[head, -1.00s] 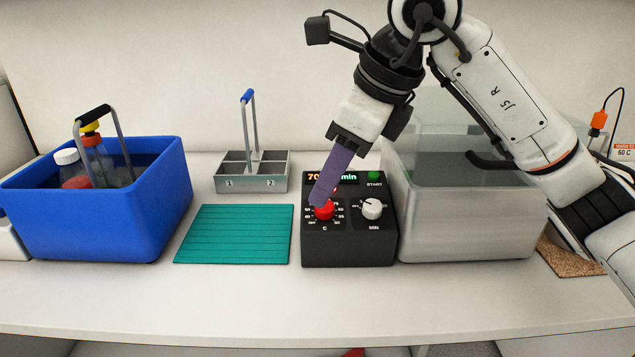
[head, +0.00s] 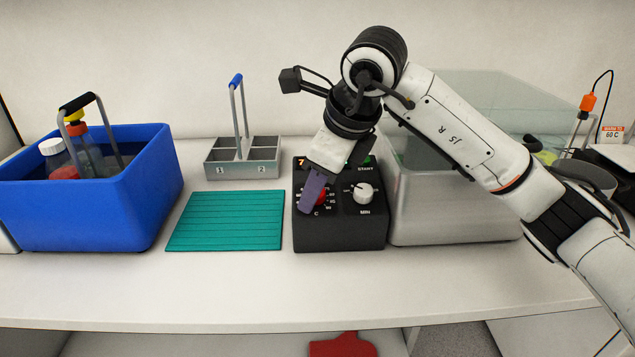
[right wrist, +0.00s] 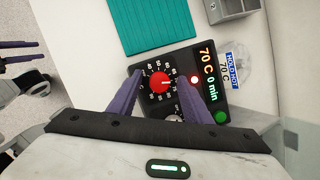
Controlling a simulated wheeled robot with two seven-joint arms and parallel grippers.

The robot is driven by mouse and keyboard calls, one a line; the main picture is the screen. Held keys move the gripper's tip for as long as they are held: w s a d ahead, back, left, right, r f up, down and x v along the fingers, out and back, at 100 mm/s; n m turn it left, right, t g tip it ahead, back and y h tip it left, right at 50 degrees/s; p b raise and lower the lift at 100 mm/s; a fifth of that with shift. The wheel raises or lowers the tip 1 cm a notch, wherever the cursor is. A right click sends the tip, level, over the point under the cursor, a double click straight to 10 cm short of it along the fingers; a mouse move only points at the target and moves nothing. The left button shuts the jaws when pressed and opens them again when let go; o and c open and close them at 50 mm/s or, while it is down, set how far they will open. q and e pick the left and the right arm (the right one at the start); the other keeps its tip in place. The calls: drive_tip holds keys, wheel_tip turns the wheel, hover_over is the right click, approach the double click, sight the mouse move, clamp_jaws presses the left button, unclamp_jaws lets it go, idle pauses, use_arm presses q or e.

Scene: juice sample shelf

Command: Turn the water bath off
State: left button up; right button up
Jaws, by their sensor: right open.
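A blue tub (head: 85,215) with bottles stands left. A teal mat (head: 225,222) and a grey handled rack (head: 243,170) lie between it and the box. The table front is clear. A tag reading 60 C (head: 613,134) is at far right.

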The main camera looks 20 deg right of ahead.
drive_tip(key=c, duration=1.1)
drive_tip(key=shift+o, duration=0.2)
